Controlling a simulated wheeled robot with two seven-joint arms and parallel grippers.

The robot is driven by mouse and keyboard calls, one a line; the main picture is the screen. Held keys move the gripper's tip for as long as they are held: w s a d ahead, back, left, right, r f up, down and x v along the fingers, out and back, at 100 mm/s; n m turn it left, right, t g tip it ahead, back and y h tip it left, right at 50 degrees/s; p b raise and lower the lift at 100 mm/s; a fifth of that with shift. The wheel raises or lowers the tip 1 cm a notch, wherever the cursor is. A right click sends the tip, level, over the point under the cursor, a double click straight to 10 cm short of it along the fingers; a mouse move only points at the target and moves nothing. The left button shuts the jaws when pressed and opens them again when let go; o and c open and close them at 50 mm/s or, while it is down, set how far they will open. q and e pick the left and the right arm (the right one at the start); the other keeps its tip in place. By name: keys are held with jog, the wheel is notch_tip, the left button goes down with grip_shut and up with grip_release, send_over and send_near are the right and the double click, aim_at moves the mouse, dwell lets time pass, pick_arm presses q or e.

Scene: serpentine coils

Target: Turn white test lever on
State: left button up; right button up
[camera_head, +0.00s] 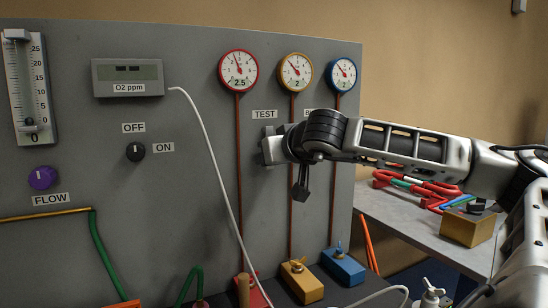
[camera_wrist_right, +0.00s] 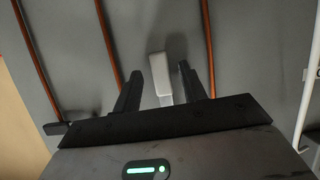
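The white test lever (camera_wrist_right: 161,78) shows in the right wrist view as a short white handle in front of the grey panel. My right gripper (camera_wrist_right: 160,88) has its two dark fingers apart, one on each side of the lever, with visible gaps, so it is not clamped on it. In the head view my right gripper (camera_head: 268,148) is at the panel just below the TEST label (camera_head: 265,114). There the gripper and wrist hide the lever. My left gripper is in neither view.
Copper pipes (camera_head: 240,190) run down the panel (camera_head: 190,220) from the red gauge (camera_head: 238,70), yellow gauge (camera_head: 296,71) and blue gauge (camera_head: 341,74), close to my right gripper. A white cable (camera_head: 213,150) hangs left of it. A side table (camera_head: 405,220) holds coloured tubes.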

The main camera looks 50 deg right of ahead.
pick_arm(q)
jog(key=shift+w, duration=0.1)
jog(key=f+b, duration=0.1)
jog(key=b, duration=0.2)
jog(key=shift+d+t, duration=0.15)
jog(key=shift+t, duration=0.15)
pick_arm(e)
jog(key=v, duration=1.6)
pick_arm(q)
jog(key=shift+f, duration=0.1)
pick_arm(e)
jog(key=shift+w+r, duration=0.1)
